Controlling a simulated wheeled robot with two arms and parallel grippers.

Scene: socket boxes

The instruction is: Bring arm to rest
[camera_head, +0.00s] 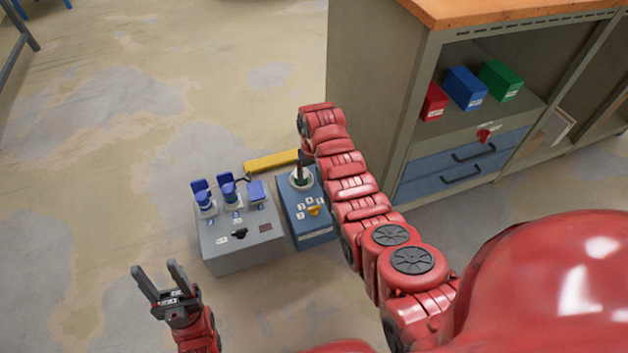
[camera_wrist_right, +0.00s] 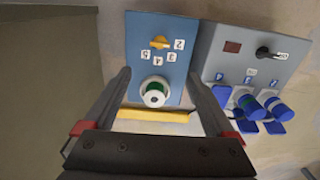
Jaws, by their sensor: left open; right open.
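My left gripper (camera_head: 155,266) is open and empty above the floor at the lower left. My right arm reaches out to the blue socket box (camera_head: 307,228); its gripper (camera_head: 302,163) is over that box, mostly hidden behind the arm in the head view. In the right wrist view, the right gripper (camera_wrist_right: 158,76) is open, its fingers well apart. A round white and green piece (camera_wrist_right: 154,91) on the blue box (camera_wrist_right: 144,30) shows between the fingers, apart from both. The box also has a yellow knob (camera_wrist_right: 160,42) and number labels.
A grey box (camera_head: 240,246) with several blue-capped sockets (camera_head: 228,190) stands beside the blue box. A yellow bar (camera_head: 270,161) lies behind them. A workbench (camera_head: 370,100) with drawers and red, blue and green bins (camera_head: 466,88) stands right of the arm.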

